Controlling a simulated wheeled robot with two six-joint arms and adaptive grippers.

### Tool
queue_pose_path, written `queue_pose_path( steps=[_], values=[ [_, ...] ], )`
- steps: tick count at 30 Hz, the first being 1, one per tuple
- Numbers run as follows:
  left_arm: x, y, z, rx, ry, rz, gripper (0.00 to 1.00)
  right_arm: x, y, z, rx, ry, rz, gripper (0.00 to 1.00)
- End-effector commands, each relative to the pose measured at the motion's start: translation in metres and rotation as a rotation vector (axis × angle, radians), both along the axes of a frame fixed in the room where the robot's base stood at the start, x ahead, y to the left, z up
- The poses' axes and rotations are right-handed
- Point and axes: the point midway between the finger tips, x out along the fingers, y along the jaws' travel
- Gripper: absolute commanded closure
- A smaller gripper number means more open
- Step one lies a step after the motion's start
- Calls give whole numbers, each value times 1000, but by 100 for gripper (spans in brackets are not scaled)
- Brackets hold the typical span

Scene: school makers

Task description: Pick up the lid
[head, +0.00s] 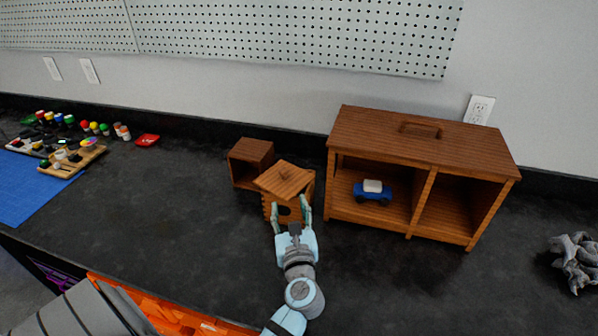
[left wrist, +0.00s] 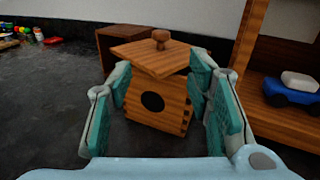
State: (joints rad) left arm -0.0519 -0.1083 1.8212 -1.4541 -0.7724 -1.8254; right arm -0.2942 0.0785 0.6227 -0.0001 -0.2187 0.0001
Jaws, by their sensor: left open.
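The wooden lid (head: 287,183) sits askew on top of a small wooden box (head: 269,212). In the left wrist view the lid (left wrist: 152,61) has a round knob, and the box (left wrist: 172,106) below has a dark round hole in its front and finger-jointed corners. My left gripper (head: 291,208) is open and empty, in front of the box. Its fingers stand to either side of the box front in the left wrist view (left wrist: 162,85); whether they touch it I cannot tell. My right gripper is not in view.
A small open wooden cube (head: 252,150) stands close behind the box. A wooden cabinet (head: 440,150) to the right holds a blue toy car (head: 372,194). Paints and a blue mat (head: 35,190) lie at the left. The counter left of the box is clear.

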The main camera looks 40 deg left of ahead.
Motion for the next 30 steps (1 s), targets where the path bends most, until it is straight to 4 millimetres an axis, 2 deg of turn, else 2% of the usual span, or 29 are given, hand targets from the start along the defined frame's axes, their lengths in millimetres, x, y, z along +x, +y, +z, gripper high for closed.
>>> queue_pose_path(
  steps=[2, 6, 9, 13, 21, 29, 30],
  values=[
    [12, 2, 4, 47, 20, -13, 54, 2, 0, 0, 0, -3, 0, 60],
    [40, 22, 4, 52, 22, -23, 54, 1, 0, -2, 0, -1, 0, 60],
    [59, 37, 3, 50, 21, -26, 54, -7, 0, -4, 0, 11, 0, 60],
    [72, 49, 2, 46, 22, -26, 54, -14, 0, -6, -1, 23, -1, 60],
    [107, 84, 1, 46, 21, -23, 54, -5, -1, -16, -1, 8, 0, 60],
    [113, 90, 2, 41, 21, -22, 54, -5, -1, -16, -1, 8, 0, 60],
    [112, 90, 2, 41, 21, -22, 59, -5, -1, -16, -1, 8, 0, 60]
  ],
)
